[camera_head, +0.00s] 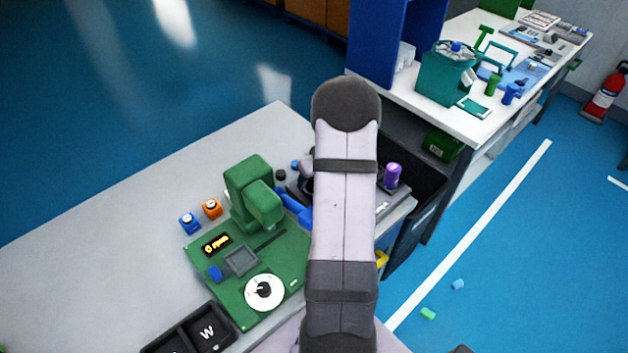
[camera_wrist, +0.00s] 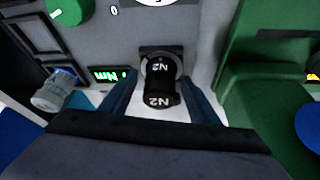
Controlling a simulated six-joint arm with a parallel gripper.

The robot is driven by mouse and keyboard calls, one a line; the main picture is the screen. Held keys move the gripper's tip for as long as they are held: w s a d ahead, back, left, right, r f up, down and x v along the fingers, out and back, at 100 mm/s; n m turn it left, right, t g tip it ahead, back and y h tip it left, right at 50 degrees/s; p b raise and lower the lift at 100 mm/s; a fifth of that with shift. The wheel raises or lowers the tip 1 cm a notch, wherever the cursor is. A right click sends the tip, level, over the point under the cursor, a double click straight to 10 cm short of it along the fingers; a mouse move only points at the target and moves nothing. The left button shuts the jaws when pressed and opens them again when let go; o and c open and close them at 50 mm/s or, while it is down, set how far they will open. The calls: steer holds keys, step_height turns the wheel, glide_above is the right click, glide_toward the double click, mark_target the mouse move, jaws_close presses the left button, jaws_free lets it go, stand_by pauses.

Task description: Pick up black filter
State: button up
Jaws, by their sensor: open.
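The black filter (camera_wrist: 160,84) is a dark cylindrical piece with two white "N2" marks, in the middle of the wrist view. Its far end is by a dark square fitting on a grey panel. My gripper (camera_wrist: 161,79) is open, with one blue finger on each side of the filter. Narrow pale gaps show between the fingers and the filter, so it does not look gripped. In the head view my arm covers the gripper and most of what is around it, and I cannot make out the filter there.
In the wrist view a green machine (camera_wrist: 267,60) stands close on the right, and a silver-and-blue knob (camera_wrist: 53,92) and a green display (camera_wrist: 109,75) are on the left. In the head view a green device (camera_head: 250,190) and blue and orange blocks sit on the grey table (camera_head: 110,235).

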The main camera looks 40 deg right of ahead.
steer(key=c, duration=1.3)
steer(key=shift+r, duration=0.1)
